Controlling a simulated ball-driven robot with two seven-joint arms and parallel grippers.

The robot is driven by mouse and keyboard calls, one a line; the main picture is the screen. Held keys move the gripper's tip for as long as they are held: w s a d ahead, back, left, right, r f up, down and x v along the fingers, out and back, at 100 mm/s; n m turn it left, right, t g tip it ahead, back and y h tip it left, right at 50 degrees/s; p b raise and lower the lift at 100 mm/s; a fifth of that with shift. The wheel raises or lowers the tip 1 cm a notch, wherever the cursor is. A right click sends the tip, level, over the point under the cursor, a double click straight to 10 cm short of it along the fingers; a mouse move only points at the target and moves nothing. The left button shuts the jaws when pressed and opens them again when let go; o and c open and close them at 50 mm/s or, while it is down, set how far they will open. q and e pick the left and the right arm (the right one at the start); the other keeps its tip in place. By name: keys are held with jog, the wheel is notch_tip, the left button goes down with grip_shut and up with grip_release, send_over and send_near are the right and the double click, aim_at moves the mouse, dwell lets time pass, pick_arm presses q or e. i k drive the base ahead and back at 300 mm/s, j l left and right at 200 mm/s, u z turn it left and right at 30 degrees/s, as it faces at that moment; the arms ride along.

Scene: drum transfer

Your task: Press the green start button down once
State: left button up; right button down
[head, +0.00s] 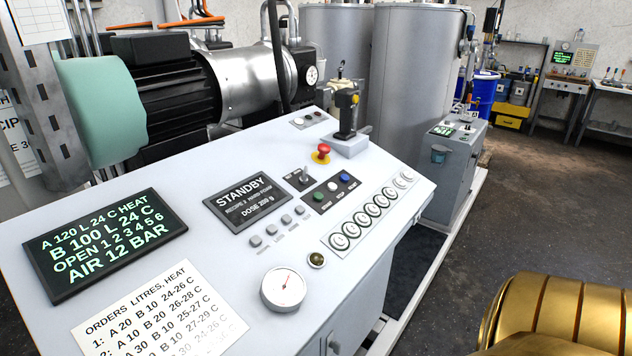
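The green start button (319,197) sits on a small black plate on the sloping light grey control panel (225,175). A white button (333,187) and a blue button (345,177) stand beside it in the same row, up and to the right. Whether the green button is up or pressed is too small to tell. The display (246,203) reads STANDBY. Neither of my grippers is in view.
A red mushroom button (323,150), a joystick (346,108) and a toggle switch (304,177) stand behind the button row. A row of round dials (373,210) lies in front of it. A gauge (284,288) is near the front edge. Open floor (540,210) lies right.

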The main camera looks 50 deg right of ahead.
aim_at(318, 196)
jog(key=l, duration=0.55)
jog(key=k+l, duration=0.15)
jog(key=l, duration=0.4)
jog(key=l+u, duration=0.1)
jog(key=l, duration=0.45)
jog(key=k+l, duration=0.15)
jog(key=l, duration=0.4)
